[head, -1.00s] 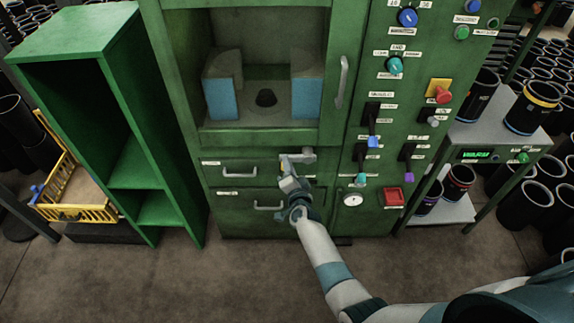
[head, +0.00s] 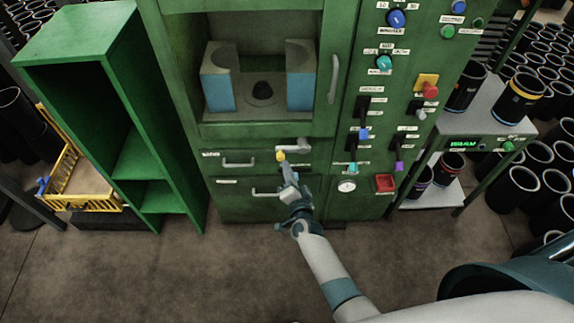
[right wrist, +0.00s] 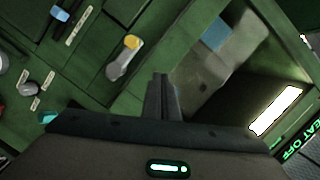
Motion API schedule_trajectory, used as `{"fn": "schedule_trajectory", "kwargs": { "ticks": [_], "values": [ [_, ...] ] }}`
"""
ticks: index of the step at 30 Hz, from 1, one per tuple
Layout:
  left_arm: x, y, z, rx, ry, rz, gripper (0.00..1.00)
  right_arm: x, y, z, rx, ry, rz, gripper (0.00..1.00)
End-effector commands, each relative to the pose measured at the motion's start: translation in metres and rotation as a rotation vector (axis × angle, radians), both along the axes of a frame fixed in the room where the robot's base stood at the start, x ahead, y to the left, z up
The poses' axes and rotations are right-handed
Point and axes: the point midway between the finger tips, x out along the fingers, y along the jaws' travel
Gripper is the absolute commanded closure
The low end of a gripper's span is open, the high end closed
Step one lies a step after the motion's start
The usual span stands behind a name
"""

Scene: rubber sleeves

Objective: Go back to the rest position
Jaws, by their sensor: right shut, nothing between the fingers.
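My right gripper (head: 285,172) is in front of the lower part of the green machine (head: 235,133), just below a grey crank handle with a yellow knob (head: 281,156). Its fingers are together and empty. In the right wrist view the closed fingers (right wrist: 160,85) point at the machine, and the handle (right wrist: 123,60) shows up and left of them, apart from them. My left gripper is not in view.
Two drawers with bar handles (head: 239,164) sit below the machine's open chamber. A panel of knobs and levers (head: 384,64) is on the right. A green shelf (head: 135,150) and a yellow crate (head: 95,201) stand left. A grey side table (head: 490,118) holds black sleeves. The floor in front is clear.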

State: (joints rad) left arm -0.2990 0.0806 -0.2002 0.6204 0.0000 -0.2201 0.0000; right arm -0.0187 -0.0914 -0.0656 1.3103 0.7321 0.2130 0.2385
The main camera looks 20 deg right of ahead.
Motion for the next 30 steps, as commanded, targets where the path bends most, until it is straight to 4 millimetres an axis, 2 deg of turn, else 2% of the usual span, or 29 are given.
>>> {"fn": "schedule_trajectory", "kwargs": {
  "ticks": [13,17,20,23,26,30],
  "values": [
    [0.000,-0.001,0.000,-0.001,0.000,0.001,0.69,0.000,0.000,-0.001,0.000,0.001,0.000,1.00],
    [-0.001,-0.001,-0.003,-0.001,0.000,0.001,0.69,-0.003,0.001,-0.011,-0.013,0.016,0.009,1.00],
    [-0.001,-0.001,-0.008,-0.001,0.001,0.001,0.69,-0.011,0.004,-0.032,-0.041,0.049,0.028,1.00],
    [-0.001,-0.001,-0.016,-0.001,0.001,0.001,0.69,-0.027,0.008,-0.068,-0.089,0.106,0.064,1.00],
    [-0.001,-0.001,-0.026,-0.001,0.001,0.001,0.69,-0.049,0.012,-0.113,-0.156,0.182,0.114,1.00],
    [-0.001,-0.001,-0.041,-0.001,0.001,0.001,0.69,-0.093,0.017,-0.188,-0.263,0.311,0.203,1.00]
  ]
}}
